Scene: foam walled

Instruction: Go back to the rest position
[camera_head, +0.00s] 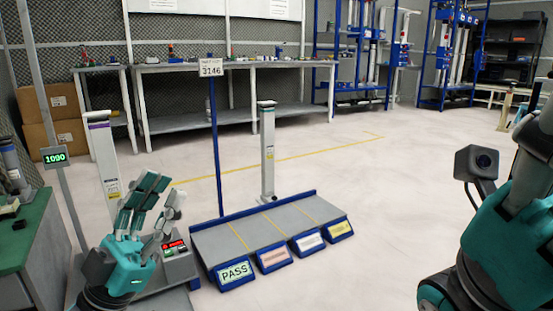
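My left gripper (158,196) is at the lower left in the head view, teal with grey parts. Its fingers point up and stand apart, with nothing seen between them. It appears in front of a small grey box with a red display (175,246) and left of the sloped rack; whether it touches the box is unclear. My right arm (500,245) fills the right edge, teal and dark grey, with a small camera on it. Its gripper fingers are not in view.
A sloped grey rack (215,245) with blue edges and a PASS label stands at centre. A grey-white column (268,150) stands behind it, another (103,155) at left. A green-topped table (22,235) is at far left. The floor right of the rack is clear.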

